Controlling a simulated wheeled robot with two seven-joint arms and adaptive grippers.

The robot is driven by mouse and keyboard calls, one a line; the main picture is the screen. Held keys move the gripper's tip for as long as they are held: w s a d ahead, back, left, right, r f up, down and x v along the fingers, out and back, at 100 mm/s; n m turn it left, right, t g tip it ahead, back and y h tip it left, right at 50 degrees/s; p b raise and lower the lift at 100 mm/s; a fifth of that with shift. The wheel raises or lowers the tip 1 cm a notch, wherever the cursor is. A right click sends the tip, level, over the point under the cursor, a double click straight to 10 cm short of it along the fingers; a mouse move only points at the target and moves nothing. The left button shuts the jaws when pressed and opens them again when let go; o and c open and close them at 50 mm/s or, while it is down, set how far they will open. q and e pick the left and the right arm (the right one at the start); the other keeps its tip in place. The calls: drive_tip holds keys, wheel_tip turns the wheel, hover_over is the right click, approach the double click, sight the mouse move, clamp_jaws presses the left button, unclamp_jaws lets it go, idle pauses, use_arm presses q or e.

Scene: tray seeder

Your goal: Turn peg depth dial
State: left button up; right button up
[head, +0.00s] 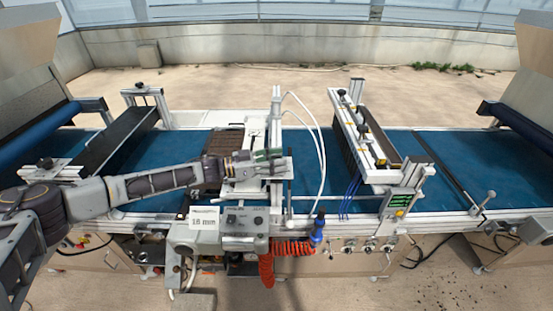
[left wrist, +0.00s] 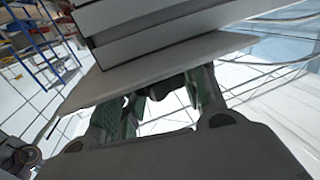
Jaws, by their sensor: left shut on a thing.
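My left gripper (head: 268,156) reaches in from the left over the white dibbling unit (head: 241,184) at the middle of the blue belt line. Its green-padded fingers are closed at the unit's upright post (head: 276,110), shut on the peg depth dial, which the fingers hide. In the left wrist view the fingers (left wrist: 165,103) show below a pale, blocky part of the machine (left wrist: 150,45); the dial cannot be made out there. A white sign reading "18 mm" (head: 203,220) stands at the front edge. My right gripper is not in view.
A grey control box with knobs (head: 243,220) sits in front of the unit. White hoses (head: 318,125) arch at its right. A second frame (head: 365,135) spans the blue belt (head: 300,180) further right. A red coiled hose (head: 292,248) hangs at the front.

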use_arm(q)
drive_tip(key=shift+m+g, duration=0.6)
drive_tip(key=shift+g, duration=0.3)
drive_tip(key=o, duration=1)
drive_tip(key=shift+o, duration=0.2)
drive_tip(key=s+a, duration=0.1)
drive_tip(key=a, duration=1.1)
drive_tip(key=shift+s, duration=0.2)
